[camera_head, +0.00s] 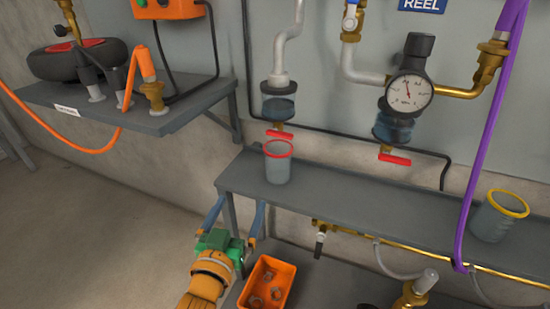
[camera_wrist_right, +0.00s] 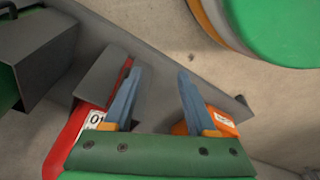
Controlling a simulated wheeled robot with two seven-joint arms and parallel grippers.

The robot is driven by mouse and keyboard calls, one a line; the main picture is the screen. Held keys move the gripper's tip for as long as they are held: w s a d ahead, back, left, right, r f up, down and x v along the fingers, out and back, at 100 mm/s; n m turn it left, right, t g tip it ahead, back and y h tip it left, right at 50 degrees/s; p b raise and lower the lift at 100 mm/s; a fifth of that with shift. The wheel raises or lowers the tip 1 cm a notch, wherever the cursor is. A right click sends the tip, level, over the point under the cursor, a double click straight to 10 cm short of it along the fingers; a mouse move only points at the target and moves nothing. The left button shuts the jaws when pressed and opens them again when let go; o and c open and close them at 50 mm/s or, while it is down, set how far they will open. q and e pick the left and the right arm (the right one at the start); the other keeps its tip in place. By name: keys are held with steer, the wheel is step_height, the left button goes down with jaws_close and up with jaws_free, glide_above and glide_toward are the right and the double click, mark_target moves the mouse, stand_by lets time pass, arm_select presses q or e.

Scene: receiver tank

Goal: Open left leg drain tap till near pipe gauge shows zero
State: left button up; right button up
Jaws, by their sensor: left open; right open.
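The left leg drain tap (camera_head: 279,134) has a red handle and sits under a dark bowl (camera_head: 279,105) on the left grey pipe. A second red-handled tap (camera_head: 395,159) sits under the bowl below the gauge. The round white pipe gauge (camera_head: 409,91) has a needle pointing up and slightly left; its numbers are too small to read surely. My left gripper (camera_head: 237,208) is open and empty, below and left of the left tap, in front of the shelf. My right gripper (camera_wrist_right: 160,76) shows in the right wrist view, open, with nothing between its blue fingers.
A red-rimmed cup (camera_head: 278,164) stands on the grey shelf (camera_head: 340,201) below the left tap. A yellow-rimmed cup (camera_head: 499,216) stands at right, near a hanging purple strap (camera_head: 487,130). An orange bin (camera_head: 267,284) sits lower. A side shelf (camera_head: 175,118) is at left.

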mark_target(279, 137)
arm_select(q)
steer(key=d+r+m+t+h, duration=0.2)
steer(key=d+r+t+h, duration=0.25)
steer(key=r, duration=0.55)
steer(key=x, duration=0.7)
steer(key=shift+w+d+f+m, duration=0.2)
steer(key=shift+w+d+m, duration=0.1)
steer(key=shift+d, duration=0.1)
steer(key=shift+g, duration=0.25)
steer(key=c, duration=1.3)
steer(key=shift+a+r+m+h, duration=0.1)
steer(key=shift+m+h, duration=0.15)
steer(key=shift+m, duration=0.25)
steer(key=m+g+h+p, duration=0.1)
steer(key=m+p, duration=0.1)
steer(key=m, duration=0.1)
steer(key=shift+a+m+h+p, duration=0.1)
steer(key=shift+m+h+p, duration=0.2)
steer(key=shift+h+p, duration=0.1)
steer(key=shift+f+m+g+h, duration=0.3)
steer(key=shift+f+m+h, duration=0.15)
steer(key=shift+m, duration=0.45)
steer(key=o, duration=1.3)
arm_select(e)
steer(key=s+d+f, duration=0.3)
steer(key=s+f, duration=0.1)
steer(key=s, duration=0.2)
steer(key=shift+f, duration=0.25)
